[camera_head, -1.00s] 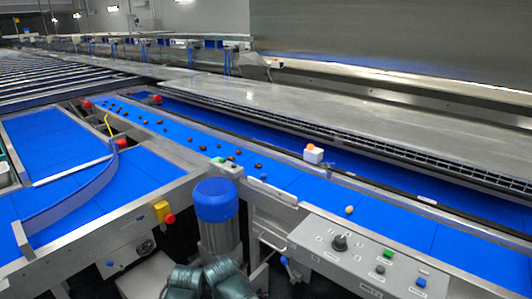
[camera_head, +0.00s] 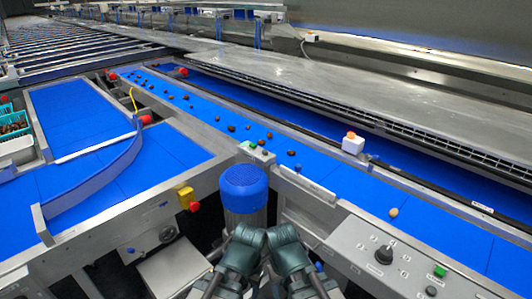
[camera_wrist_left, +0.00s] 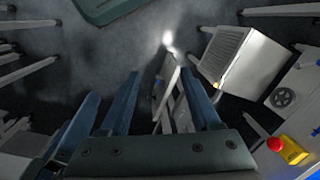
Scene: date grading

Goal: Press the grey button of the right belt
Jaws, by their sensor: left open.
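The right belt (camera_head: 330,180) is blue and runs diagonally in the head view, carrying scattered dates. On its near side, a grey control panel (camera_head: 362,262) holds a black knob (camera_head: 384,254), a green button (camera_head: 440,271) and a small round grey button (camera_head: 431,291) near the picture's bottom edge. My two dark green arms show at bottom centre, left of the panel; no gripper shows there. In the left wrist view my left gripper (camera_wrist_left: 160,95) is open and empty, its blue fingers spread over the floor, apart from any button. My right gripper is out of view.
A blue-topped motor (camera_head: 243,190) stands just beyond my arms. A small box with a green button (camera_head: 258,152) sits on the belt edge. A yellow-and-red stop button (camera_head: 187,199) is on the left frame; a white box (camera_head: 353,144) stands beside the belt.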

